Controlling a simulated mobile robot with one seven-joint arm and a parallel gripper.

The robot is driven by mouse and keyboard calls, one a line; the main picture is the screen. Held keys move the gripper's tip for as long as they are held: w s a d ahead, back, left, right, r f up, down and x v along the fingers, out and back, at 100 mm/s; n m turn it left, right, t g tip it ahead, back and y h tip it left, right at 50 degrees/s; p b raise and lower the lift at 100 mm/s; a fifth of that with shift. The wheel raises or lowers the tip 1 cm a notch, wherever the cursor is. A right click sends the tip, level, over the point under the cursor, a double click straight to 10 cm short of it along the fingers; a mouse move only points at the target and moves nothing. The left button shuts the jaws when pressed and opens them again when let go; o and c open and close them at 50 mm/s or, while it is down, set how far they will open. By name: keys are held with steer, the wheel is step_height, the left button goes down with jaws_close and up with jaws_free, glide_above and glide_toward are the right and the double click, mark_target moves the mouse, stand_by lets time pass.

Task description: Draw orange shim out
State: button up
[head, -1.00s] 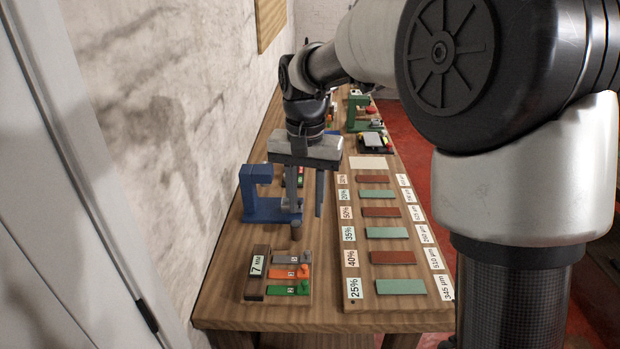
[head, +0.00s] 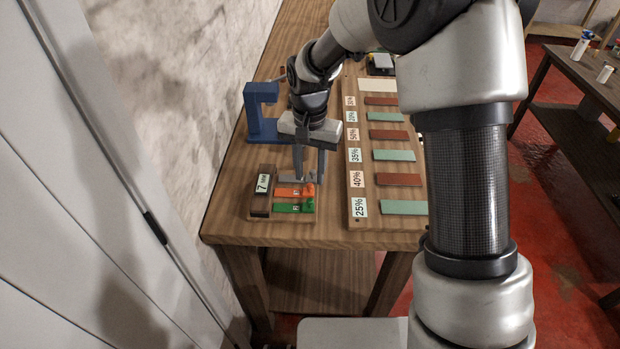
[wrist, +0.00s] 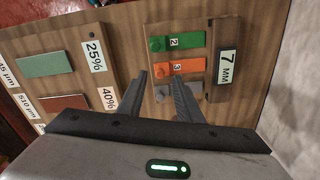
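The orange shim (head: 288,192) lies in a small wooden holder between a grey shim (head: 287,179) and a green shim (head: 288,208). It also shows in the wrist view (wrist: 187,65), with a raised knob at its left end. My gripper (head: 309,179) is open and points down over the knob ends of the shims. In the wrist view my fingertips (wrist: 157,73) are spread on either side of the orange knob. The fingers partly cover the grey shim, and I cannot tell if they touch anything.
The holder has a block labelled 7 (head: 262,184) at its left. A board (head: 356,224) of red and green plates with percentage labels lies to the right. A blue clamp-shaped stand (head: 262,113) is behind, near the wall. Bare table lies in front of the holder.

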steer(key=shift+f, duration=1.3)
jaws_close()
steer(key=shift+d, duration=0.45)
jaws_free()
steer(key=shift+d, duration=0.1)
step_height(320, 180, up, 18)
steer(key=shift+f+p, duration=0.25)
steer(key=shift+p, duration=0.2)
steer(key=shift+r, duration=0.1)
